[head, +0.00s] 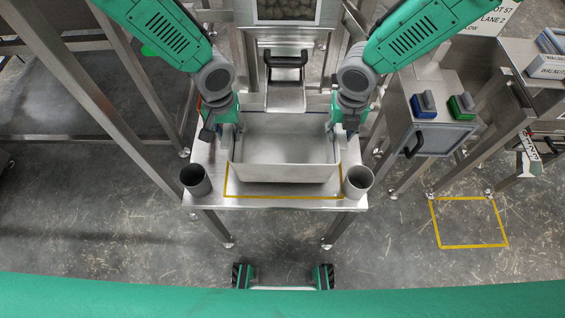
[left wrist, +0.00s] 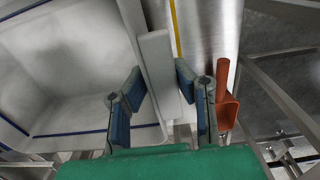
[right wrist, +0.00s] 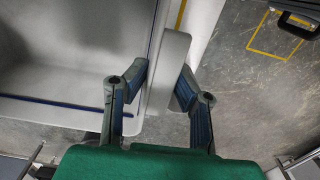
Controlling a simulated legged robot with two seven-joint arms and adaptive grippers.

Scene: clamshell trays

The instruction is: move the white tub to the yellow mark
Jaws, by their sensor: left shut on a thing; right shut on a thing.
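The white tub (head: 283,174) is an open, empty box at the middle of the steel table in the head view. Its near part lies inside the yellow mark (head: 285,197), an outline on the tabletop whose near line and sides show. I cannot tell if the tub touches the table. My left gripper (head: 233,131) is shut on the tub's left rim flange, which shows between the fingers in the left wrist view (left wrist: 157,70). My right gripper (head: 337,130) is shut on the right flange, also between the fingers in the right wrist view (right wrist: 170,62).
Grey cups stand at the table's near left (head: 196,181) and near right (head: 357,182) corners. A steel chute with a black handle (head: 286,59) is behind the tub. An orange scoop (left wrist: 228,105) is beside my left gripper. Another yellow outline (head: 468,246) is on the floor at right.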

